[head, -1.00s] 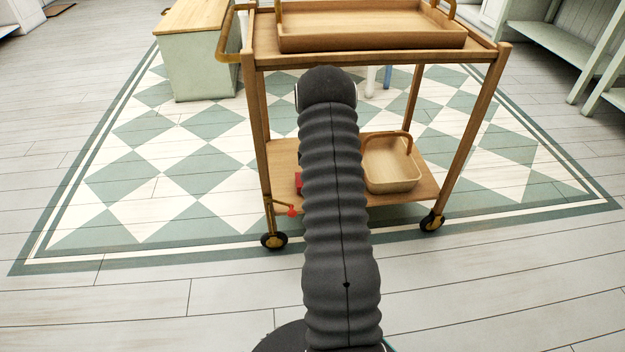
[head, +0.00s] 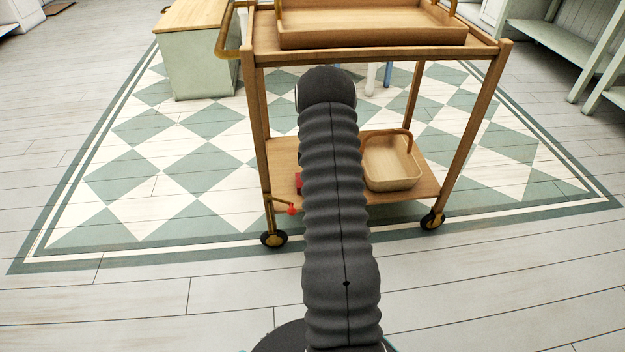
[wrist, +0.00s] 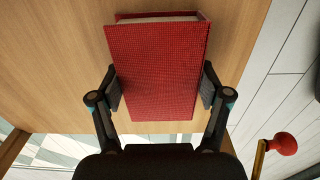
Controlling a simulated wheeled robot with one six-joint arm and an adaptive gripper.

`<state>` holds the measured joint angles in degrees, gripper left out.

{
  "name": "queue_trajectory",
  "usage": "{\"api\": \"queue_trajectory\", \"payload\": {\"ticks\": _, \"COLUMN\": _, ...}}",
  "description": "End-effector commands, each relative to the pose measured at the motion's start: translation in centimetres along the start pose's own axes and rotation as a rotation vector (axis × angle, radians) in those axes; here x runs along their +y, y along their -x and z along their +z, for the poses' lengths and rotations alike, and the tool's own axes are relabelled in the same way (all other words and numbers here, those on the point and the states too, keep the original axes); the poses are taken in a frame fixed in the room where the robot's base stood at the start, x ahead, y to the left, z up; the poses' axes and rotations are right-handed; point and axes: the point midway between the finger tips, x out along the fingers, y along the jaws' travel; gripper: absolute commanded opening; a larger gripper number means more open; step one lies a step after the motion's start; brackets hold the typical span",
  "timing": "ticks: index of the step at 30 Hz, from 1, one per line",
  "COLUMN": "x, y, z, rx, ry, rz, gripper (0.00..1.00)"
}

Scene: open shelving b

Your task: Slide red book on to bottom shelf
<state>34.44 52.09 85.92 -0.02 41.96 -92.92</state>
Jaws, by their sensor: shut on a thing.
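The red book (wrist: 157,70) lies between the two fingers of my gripper (wrist: 160,92) in the wrist view, one finger against each side. Its pale page edge shows at the far end. The wooden bottom shelf (wrist: 60,60) of the cart shows behind and around the book. I cannot tell whether the book touches the shelf. In the head view only a small red piece of the book (head: 299,182) shows above the bottom shelf (head: 412,192), left of my arm. My arm hides my gripper and most of the book there.
A wooden basket (head: 391,165) with a handle stands on the right of the bottom shelf. The cart's front legs stand on both sides of my arm. A red-tipped lever (head: 291,210) sits by the left caster. A tray (head: 370,37) stands on the cart's top.

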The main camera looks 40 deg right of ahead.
Motion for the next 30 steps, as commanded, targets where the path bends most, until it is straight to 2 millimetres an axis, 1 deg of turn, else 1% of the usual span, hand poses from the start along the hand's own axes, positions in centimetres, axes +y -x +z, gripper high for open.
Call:
{"api": "queue_trajectory", "payload": {"ticks": 1, "x": 0.0, "y": -0.1, "z": 0.0, "rx": 0.0, "ry": 0.0, "rz": 0.001, "gripper": 0.35}}
{"api": "queue_trajectory", "payload": {"ticks": 2, "x": 0.0, "y": -0.1, "z": 0.0, "rx": 0.0, "ry": 0.0, "rz": 0.001, "gripper": 0.79}}
{"api": "queue_trajectory", "payload": {"ticks": 3, "x": 0.0, "y": 0.0, "z": 0.0, "rx": 0.0, "ry": 0.0, "rz": 0.001, "gripper": 0.89}}
{"api": "queue_trajectory", "payload": {"ticks": 4, "x": 0.0, "y": 0.0, "z": 0.0, "rx": 0.0, "ry": 0.0, "rz": 0.001, "gripper": 0.96}}
{"api": "queue_trajectory", "payload": {"ticks": 5, "x": 0.0, "y": 0.0, "z": 0.0, "rx": 0.0, "ry": 0.0, "rz": 0.001, "gripper": 1.0}}
{"api": "queue_trajectory", "payload": {"ticks": 14, "x": 0.0, "y": -0.1, "z": 0.0, "rx": 0.0, "ry": 0.0, "rz": 0.0, "gripper": 1.0}}
{"api": "queue_trajectory", "payload": {"ticks": 17, "x": 0.0, "y": 0.3, "z": 0.0, "rx": 0.0, "ry": 0.0, "rz": 0.001, "gripper": 1.0}}
{"api": "queue_trajectory", "payload": {"ticks": 20, "x": 0.1, "y": 1.4, "z": 0.0, "rx": 0.0, "ry": 0.0, "rz": 0.004, "gripper": 1.0}}
{"api": "queue_trajectory", "payload": {"ticks": 27, "x": 0.1, "y": 5.2, "z": 0.0, "rx": 0.0, "ry": 0.0, "rz": 0.004, "gripper": 1.0}}
{"api": "queue_trajectory", "payload": {"ticks": 30, "x": 0.0, "y": 6.3, "z": 0.0, "rx": 0.0, "ry": 0.0, "rz": 0.002, "gripper": 1.0}}
